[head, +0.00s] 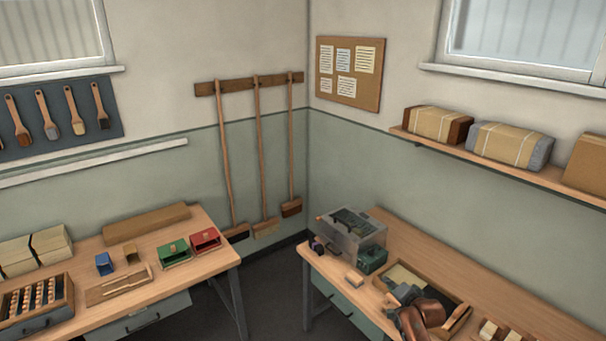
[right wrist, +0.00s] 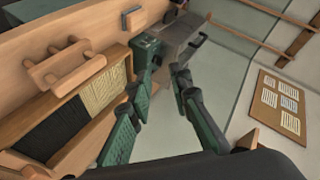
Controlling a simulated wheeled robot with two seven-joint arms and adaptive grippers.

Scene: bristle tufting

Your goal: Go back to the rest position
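My right gripper (head: 400,291) is above the right workbench (head: 336,268), over a wooden tray (head: 455,293) with pads in it. In the right wrist view my right gripper (right wrist: 162,82) shows two dark green fingers spread apart with nothing between them. The tray (right wrist: 128,70) shows there too, with a black pad (right wrist: 52,132) and a cream pad (right wrist: 102,82). My brown and dark right arm covers part of the tray in the head view. My left gripper is not in either view.
The left bench (head: 190,279) holds a green bin (head: 174,252), a red bin (head: 205,240) and a bristle rack (head: 35,303). A floor gap separates the benches.

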